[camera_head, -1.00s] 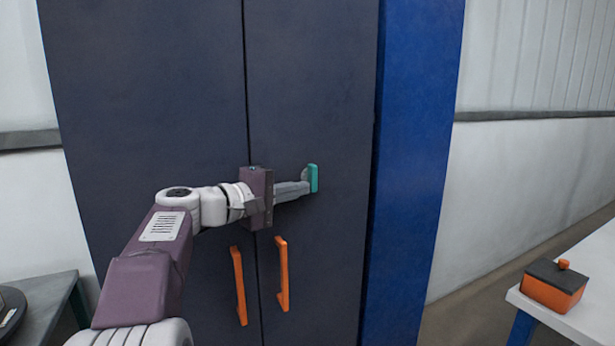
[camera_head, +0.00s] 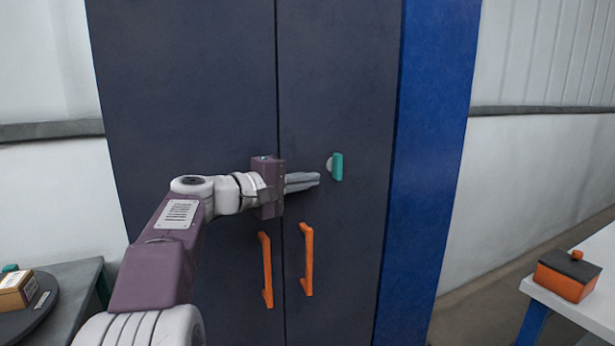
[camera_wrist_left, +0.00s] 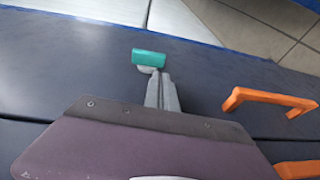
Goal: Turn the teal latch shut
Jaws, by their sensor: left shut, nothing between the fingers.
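The teal latch (camera_head: 337,167) is a short bar on a grey round base on the right door of a dark cabinet (camera_head: 330,80). In the head view the bar stands upright. It also shows in the left wrist view (camera_wrist_left: 149,57), just beyond the fingertips. My left gripper (camera_head: 318,178) is shut and empty, with its fingertips a little left of the latch and slightly below it. In the left wrist view the shut fingers (camera_wrist_left: 161,75) point toward the latch's base; a small gap shows in the head view. My right gripper is not in view.
Two orange handles, left (camera_head: 266,270) and right (camera_head: 307,258), stick out from the doors below my left gripper. A white table (camera_head: 590,318) with an orange box (camera_head: 567,275) stands at the right. A grey table (camera_head: 80,290) with a small carton (camera_head: 17,290) is at the left.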

